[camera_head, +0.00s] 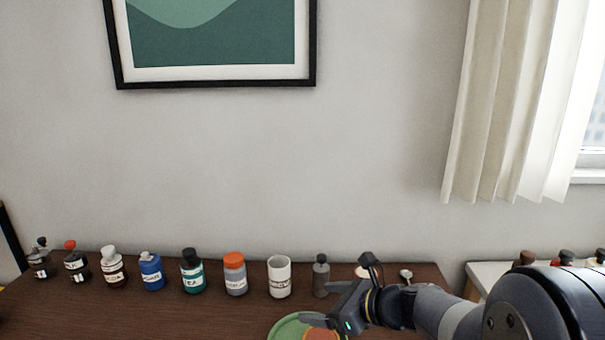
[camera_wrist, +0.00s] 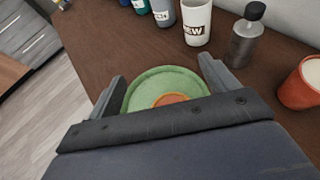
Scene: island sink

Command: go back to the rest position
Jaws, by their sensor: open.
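My gripper (camera_head: 328,312) is at the lower right of the head view, over a green plate (camera_head: 285,328) on the dark wooden table (camera_head: 150,318). In the wrist view my gripper (camera_wrist: 163,75) is open, with its fingers apart on either side of the green plate (camera_wrist: 165,80). An orange round thing (camera_wrist: 172,99) lies on the plate, partly hidden by the gripper body. Nothing shows held between the fingers.
A row of bottles and jars lines the table's back, ending with a white cup (camera_head: 279,277) and a grey bottle (camera_head: 321,276). An orange pot (camera_wrist: 301,84) stands right in the wrist view. The table's front left is clear.

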